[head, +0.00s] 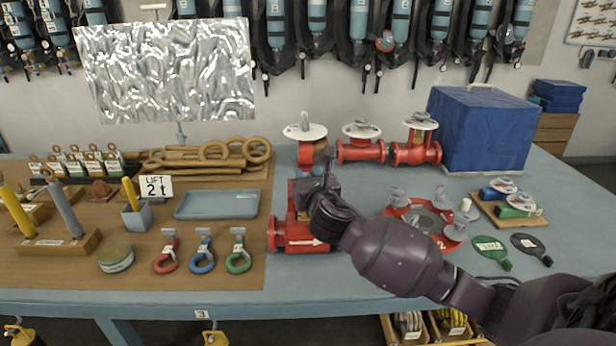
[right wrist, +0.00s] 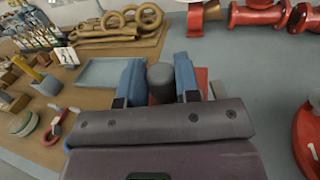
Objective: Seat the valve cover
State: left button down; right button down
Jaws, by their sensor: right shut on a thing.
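A red valve body (head: 300,236) with a white arrow lies on the table, just left of the middle. My right gripper (head: 322,180) is above it and hides much of its top. In the right wrist view the gripper's blue fingers (right wrist: 160,85) are shut on a grey round knob (right wrist: 160,80), which looks like the valve cover's handle. The rest of the cover is hidden by the gripper, so I cannot tell whether it touches the body. Some red (right wrist: 202,78) shows behind the fingers. My left gripper is not in view.
Red valves with white handwheels (head: 362,131) stand behind. A blue covered box (head: 480,130) is back right. A grey-blue tray (head: 217,204) and coloured shackles (head: 201,252) lie left.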

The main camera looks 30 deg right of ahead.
jog(key=shift+f+b, duration=0.45)
jog(key=shift+f, duration=0.45)
jog(key=shift+r, duration=0.15)
jog(key=shift+r+p, duration=0.75)
dwell(1.3)
jog(key=shift+f+b, duration=0.4)
jog(key=shift+f, duration=0.4)
jog(key=c, duration=0.8)
grip_release()
jog(key=shift+f, duration=0.1)
jog(key=shift+o, duration=0.2)
jog(key=shift+s+f, duration=0.1)
